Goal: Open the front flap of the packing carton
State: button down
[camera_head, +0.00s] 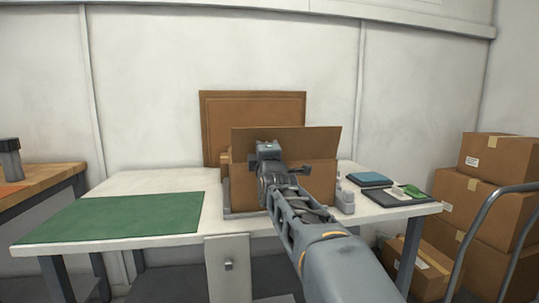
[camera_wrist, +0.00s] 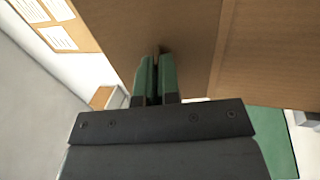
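The packing carton (camera_head: 318,180) stands on the white table, with a brown cardboard panel (camera_head: 290,140) upright above it. My gripper (camera_head: 270,150) is in front of the carton and overlaps it in the head view. In the wrist view my green fingertips (camera_wrist: 156,75) are close together against a large brown cardboard face (camera_wrist: 140,30). A narrow dark gap shows between them. Whether cardboard is pinched there cannot be told. A second cardboard face (camera_wrist: 270,55) shows at the right. My arm hides part of the carton's front.
A green mat (camera_head: 120,217) covers the table's left part. Small grey bottles (camera_head: 345,195) and a dark tray (camera_head: 390,197) are right of the carton. A brown board (camera_head: 215,110) stands behind it. Stacked boxes (camera_head: 480,205) and a cart handle (camera_head: 470,235) are at the right.

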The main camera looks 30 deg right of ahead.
dwell(0.5)
jog(key=c, duration=1.3)
grip_release()
